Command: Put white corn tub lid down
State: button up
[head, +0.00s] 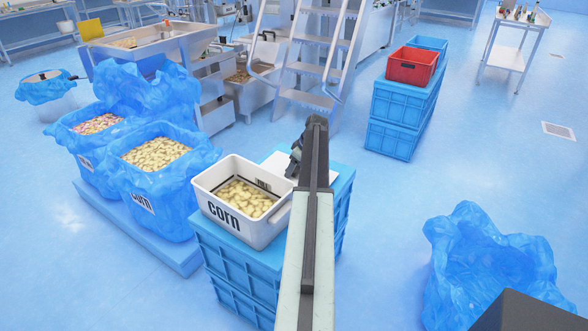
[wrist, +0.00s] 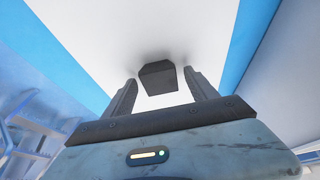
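The white lid (head: 275,162) shows as a flat white panel beside the corn tub, over the top of the blue crate stack; my arm and gripper hide part of it. In the wrist view the white lid (wrist: 165,30) fills the middle, with a dark knob (wrist: 158,76) on it. My gripper (wrist: 163,78) is open, its two fingers on either side of the knob with gaps showing. In the head view my gripper (head: 295,165) is at the lid. The white corn tub (head: 238,204) is uncovered, with pale yellow pieces inside.
The blue crate stack (head: 238,262) carries the tub. Blue-lined bins (head: 165,190) of snacks stand to the left on a blue platform. A red crate (head: 412,66) sits on other blue crates at the back right. A blue bag-lined container (head: 490,262) is at the lower right.

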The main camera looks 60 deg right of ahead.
jog(key=shift+r, duration=0.15)
jog(key=shift+r+p, duration=0.25)
jog(key=shift+p, duration=0.1)
jog(key=p+v, duration=1)
jog(key=v, duration=0.1)
jog(key=shift+s+r+p, duration=0.25)
jog(key=shift+s+p, duration=0.05)
jog(key=shift+p, duration=0.05)
jog(key=shift+w+a, duration=0.1)
